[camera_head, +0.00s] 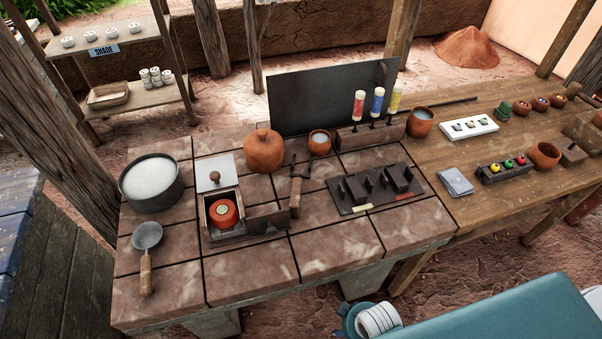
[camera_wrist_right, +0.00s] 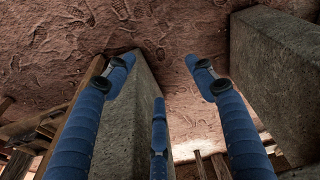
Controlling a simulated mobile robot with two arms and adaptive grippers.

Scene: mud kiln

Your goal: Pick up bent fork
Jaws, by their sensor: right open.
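A tool with a wooden handle and a dark forked metal head (camera_head: 295,196), which looks like the bent fork, lies on the brick worktop (camera_head: 330,258) in the head view. It is just right of an open box holding an orange round piece. The exact bend of its head is too small to tell. My right gripper (camera_wrist_right: 157,66) is open and empty in the right wrist view, its blue fingers spread over reddish ground and concrete blocks. It is apart from the tool. My left gripper is not in view.
An orange jar (camera_head: 263,150) is behind the tool, a dark slotted block (camera_head: 378,188) right. Concrete supports (camera_wrist_right: 275,65) flank my right gripper. The worktop's front strip is clear.

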